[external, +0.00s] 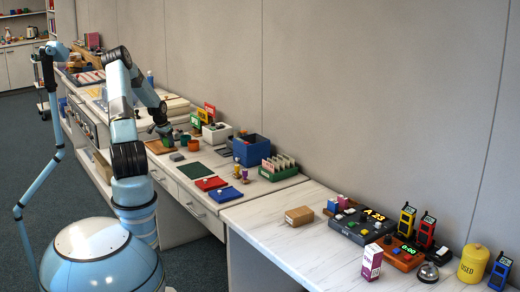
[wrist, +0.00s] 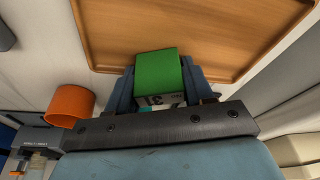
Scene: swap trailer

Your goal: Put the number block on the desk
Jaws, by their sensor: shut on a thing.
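In the wrist view my gripper (wrist: 158,76) is shut on a green block (wrist: 157,70), which sits between the two fingers. In the external view my gripper (external: 166,138) is low over the far desk (external: 208,170), by the wooden tray (external: 155,147). The block is hard to make out there.
An orange cup (wrist: 70,104) stands close to the left of my gripper in the wrist view. In the external view, a blue bin (external: 251,150), a green card rack (external: 277,171) and flat red (external: 210,184) and blue (external: 226,194) pieces share the desk. Bare desktop shows between them.

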